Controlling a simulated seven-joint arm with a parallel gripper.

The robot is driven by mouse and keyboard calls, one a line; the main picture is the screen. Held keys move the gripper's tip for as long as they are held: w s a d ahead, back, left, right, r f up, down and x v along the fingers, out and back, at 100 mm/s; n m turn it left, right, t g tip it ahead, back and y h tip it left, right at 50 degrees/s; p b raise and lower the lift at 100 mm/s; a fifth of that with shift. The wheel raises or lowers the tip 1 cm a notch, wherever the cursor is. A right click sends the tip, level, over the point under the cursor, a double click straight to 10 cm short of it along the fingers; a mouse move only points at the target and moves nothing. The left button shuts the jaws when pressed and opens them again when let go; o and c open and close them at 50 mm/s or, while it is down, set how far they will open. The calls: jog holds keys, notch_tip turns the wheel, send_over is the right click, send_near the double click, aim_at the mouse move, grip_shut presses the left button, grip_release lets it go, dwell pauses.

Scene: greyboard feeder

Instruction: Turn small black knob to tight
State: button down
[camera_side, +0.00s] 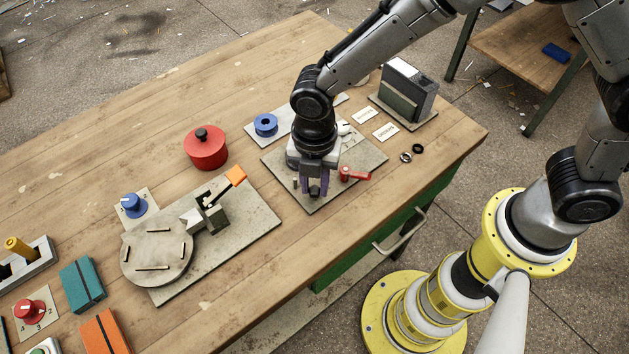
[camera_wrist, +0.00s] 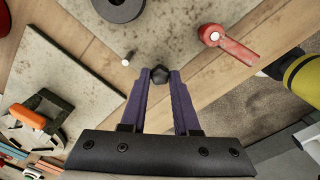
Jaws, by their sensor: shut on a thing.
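The small black knob (camera_wrist: 159,74) shows in the wrist view right at the fingertips of my gripper (camera_wrist: 158,84). The two purple fingers are closed on it from both sides. In the side view my gripper (camera_side: 316,190) points down at the front part of a grey board (camera_side: 330,190). Any tight marking by the knob cannot be made out.
A red lever (camera_side: 354,175) is just right of my gripper, also in the wrist view (camera_wrist: 228,45). A small pin (camera_wrist: 126,62) stands left of the knob.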

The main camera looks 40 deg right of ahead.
aim_at(315, 189)
jog(key=shift+r+n, duration=0.1)
jog(key=shift+n, duration=0.4)
jog(key=c, duration=0.6)
grip_release()
jog(key=shift+c, duration=0.2)
notch_tip(315, 189, up, 14)
